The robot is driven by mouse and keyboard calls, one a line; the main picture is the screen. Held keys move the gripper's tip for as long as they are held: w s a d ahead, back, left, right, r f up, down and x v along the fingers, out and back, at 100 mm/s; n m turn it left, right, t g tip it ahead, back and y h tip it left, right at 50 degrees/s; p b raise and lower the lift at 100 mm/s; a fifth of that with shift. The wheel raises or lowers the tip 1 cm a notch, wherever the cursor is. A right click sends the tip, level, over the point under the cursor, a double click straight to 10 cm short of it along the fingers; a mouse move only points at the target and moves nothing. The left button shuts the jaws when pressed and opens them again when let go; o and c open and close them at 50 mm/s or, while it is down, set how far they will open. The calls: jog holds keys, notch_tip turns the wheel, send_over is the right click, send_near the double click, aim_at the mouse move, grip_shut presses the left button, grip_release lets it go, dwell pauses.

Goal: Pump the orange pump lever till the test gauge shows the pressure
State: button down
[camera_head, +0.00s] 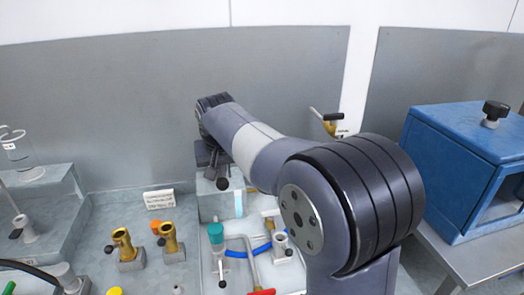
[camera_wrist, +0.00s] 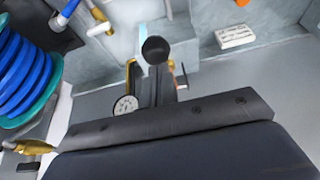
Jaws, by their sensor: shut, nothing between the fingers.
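My gripper (camera_head: 215,165) is at the end of my outstretched arm, above the back of the pale bench block. In the wrist view its dark fingers (camera_wrist: 157,85) are shut with nothing between them. A black ball knob (camera_wrist: 155,49) shows just beyond the fingertips, and also in the head view (camera_head: 222,184); whether they touch it I cannot tell. A small orange-red piece (camera_wrist: 182,75) shows right of the fingers; I cannot tell if it is the pump lever. A round white-faced gauge (camera_wrist: 125,107) is left of the fingers, partly hidden, its reading too small to tell.
Brass fittings (camera_head: 124,244) stand on the bench at left, near a white label (camera_head: 160,199). A teal-capped valve (camera_head: 216,234) and a red-handled lever (camera_head: 262,292) are in front. A blue box (camera_head: 460,160) stands at right. A coiled blue hose (camera_wrist: 22,80) lies left in the wrist view.

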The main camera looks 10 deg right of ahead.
notch_tip(320, 180, down, 3)
jog(key=shift+b, duration=0.55)
jog(key=r+p, duration=0.5)
jog(key=shift+w+r, duration=0.25)
jog(key=shift+w, duration=0.05)
jog(key=shift+f, duration=0.1)
notch_tip(320, 180, up, 7)
jog(key=n+y+p, duration=0.2)
jog(key=n, duration=0.4)
jog(key=shift+g, duration=0.3)
notch_tip(320, 180, down, 7)
jog(key=b, duration=0.5)
jog(key=shift+d+b, duration=0.1)
jog(key=shift+b, duration=0.2)
dwell(1.2)
